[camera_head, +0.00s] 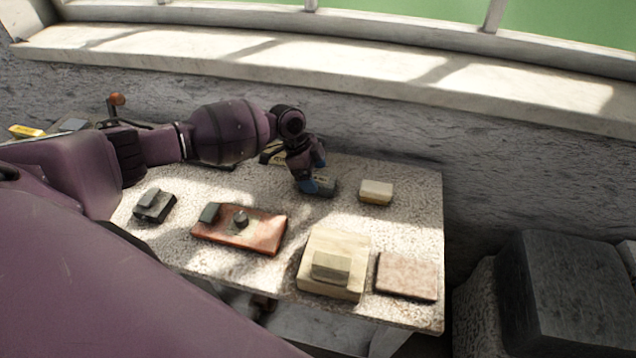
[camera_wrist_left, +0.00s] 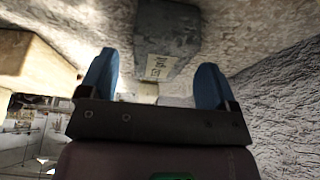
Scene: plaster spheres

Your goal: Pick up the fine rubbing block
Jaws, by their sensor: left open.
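My left gripper (camera_head: 313,178) is over the far part of the speckled table (camera_head: 345,215), its blue fingers apart and empty. A dark grey block (camera_head: 324,187) lies right at its fingertips, partly hidden by them in the head view. In the left wrist view a grey block (camera_wrist_left: 168,38) with a pale label sits just beyond the open fingers (camera_wrist_left: 157,82), centred between them. The label is too small to read, so I cannot confirm that this is the fine rubbing block. A cream-topped block (camera_head: 376,191) lies to its right. My right gripper is not in view.
Nearer on the table are a dark block on a plate (camera_head: 154,206), a reddish board (camera_head: 262,236) with a knob, a pale wooden block (camera_head: 333,268) and a pinkish slab (camera_head: 407,277). The wall and window ledge (camera_head: 300,75) stand behind. A large grey block (camera_head: 575,295) is at right.

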